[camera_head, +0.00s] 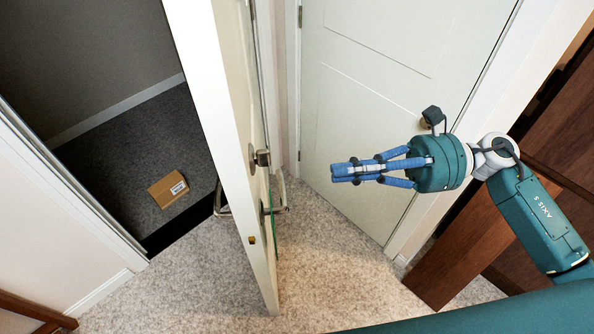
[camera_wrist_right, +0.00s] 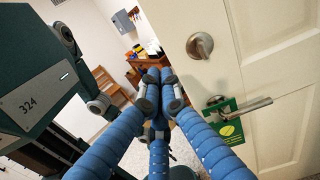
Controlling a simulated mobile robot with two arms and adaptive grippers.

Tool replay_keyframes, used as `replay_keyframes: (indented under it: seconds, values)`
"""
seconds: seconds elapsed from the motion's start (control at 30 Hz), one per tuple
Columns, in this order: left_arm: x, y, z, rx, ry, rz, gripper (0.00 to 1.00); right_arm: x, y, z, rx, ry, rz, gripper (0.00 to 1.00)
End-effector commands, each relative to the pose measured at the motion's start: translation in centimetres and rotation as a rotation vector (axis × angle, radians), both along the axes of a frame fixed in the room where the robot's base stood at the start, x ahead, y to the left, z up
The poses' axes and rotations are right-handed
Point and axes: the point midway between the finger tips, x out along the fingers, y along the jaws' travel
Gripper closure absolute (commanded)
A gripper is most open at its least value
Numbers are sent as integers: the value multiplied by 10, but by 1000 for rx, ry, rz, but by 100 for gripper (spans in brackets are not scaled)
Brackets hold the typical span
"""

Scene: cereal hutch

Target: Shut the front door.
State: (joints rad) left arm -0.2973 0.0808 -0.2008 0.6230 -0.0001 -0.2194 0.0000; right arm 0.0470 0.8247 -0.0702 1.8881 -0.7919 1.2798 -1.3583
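The front door (camera_head: 238,150) stands open, seen nearly edge-on in the head view. Its deadbolt (camera_head: 260,158) and lever handle (camera_head: 272,210) are on its right side. In the right wrist view the door face (camera_wrist_right: 270,75) fills the right, with a round deadbolt (camera_wrist_right: 200,46), the lever (camera_wrist_right: 245,108) and a green tag (camera_wrist_right: 222,122) hanging from it. My right gripper (camera_head: 336,172) is to the right of the door, apart from it, fingers together and empty. The fingers also meet in the wrist view (camera_wrist_right: 152,84). My left gripper is not in view.
The doorway opens at the left, with a cardboard box (camera_head: 168,189) on the dark floor outside. A second, closed white door (camera_head: 385,90) is behind my right gripper. Brown wooden furniture (camera_head: 480,240) stands at the right. The carpet (camera_head: 190,285) in front is clear.

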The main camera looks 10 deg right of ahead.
Motion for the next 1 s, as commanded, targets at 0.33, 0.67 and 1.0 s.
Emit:
replay_keyframes:
  seconds: [0.33, 0.67, 1.0]
  values:
    - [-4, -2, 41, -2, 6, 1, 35, 1, 67, 9, 11, 6, 0, 100]
    - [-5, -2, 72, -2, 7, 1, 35, 4, 122, 7, 10, 8, -4, 100]
    - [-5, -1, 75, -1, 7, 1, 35, 4, 133, 1, 7, 7, -4, 100]
